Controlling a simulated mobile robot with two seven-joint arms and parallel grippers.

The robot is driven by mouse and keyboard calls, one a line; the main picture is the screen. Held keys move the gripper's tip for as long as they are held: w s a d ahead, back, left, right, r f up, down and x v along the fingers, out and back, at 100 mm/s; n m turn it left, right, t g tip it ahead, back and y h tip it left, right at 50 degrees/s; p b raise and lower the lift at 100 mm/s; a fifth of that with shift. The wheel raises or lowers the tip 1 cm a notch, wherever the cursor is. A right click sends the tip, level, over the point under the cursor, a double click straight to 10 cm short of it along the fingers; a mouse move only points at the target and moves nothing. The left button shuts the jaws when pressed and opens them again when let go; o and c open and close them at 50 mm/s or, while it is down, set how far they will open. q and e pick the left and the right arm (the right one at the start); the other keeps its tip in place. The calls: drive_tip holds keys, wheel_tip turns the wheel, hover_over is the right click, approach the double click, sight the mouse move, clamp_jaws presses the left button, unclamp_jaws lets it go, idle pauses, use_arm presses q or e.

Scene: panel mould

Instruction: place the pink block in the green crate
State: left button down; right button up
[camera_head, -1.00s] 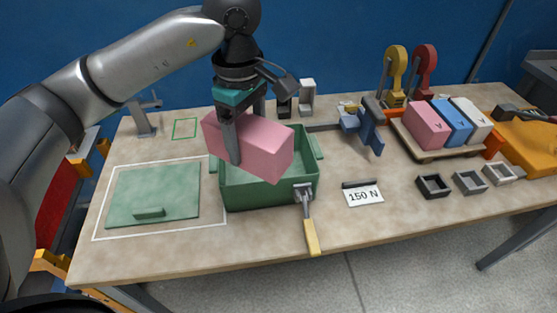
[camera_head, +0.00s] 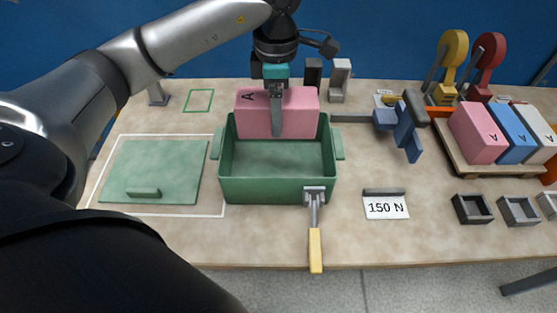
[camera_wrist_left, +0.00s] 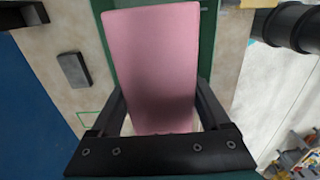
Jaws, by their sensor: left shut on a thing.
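The pink block (camera_head: 303,112) is held by my left gripper (camera_head: 277,122), with one dark finger showing across its front face. It lies lengthwise over the back part of the open green crate (camera_head: 265,190) and hides most of the crate's back wall. I cannot tell whether its lower edge is above the rim or inside. The crate's floor in front of the block is bare. In the left wrist view the pink block (camera_wrist_left: 155,65) sits between both fingers of the left gripper (camera_wrist_left: 160,105), with green crate edge beside it. My right gripper is not in view.
A green lid (camera_head: 155,170) lies left of the crate. A yellow-handled latch (camera_head: 315,245) sticks out from the crate's front. A blue clamp (camera_head: 405,125) and a 150 N card (camera_head: 386,207) stand right. Another pink block (camera_head: 478,135) is in a tray with blue and white ones.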

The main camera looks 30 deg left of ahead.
use_arm(q)
wheel_tip(320, 180, down, 11)
drive_tip(key=shift+w+r+b, duration=0.1)
drive_tip(key=shift+r+b, duration=0.05)
drive_tip(key=shift+b, duration=0.6)
drive_tip(key=shift+f+b, duration=0.35)
drive_tip(key=shift+f, duration=1.75)
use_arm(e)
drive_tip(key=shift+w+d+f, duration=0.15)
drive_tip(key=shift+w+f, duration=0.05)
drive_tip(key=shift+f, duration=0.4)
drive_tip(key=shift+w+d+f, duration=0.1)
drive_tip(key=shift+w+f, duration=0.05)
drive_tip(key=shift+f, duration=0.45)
use_arm(q)
drive_tip(key=shift+f, duration=0.15)
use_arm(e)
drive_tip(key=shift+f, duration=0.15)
use_arm(q)
unclamp_jaws()
drive_tip(key=shift+r, duration=0.4)
wheel_tip(320, 180, up, 12)
drive_tip(key=shift+f+p, duration=0.25)
drive_tip(key=shift+p, duration=0.75)
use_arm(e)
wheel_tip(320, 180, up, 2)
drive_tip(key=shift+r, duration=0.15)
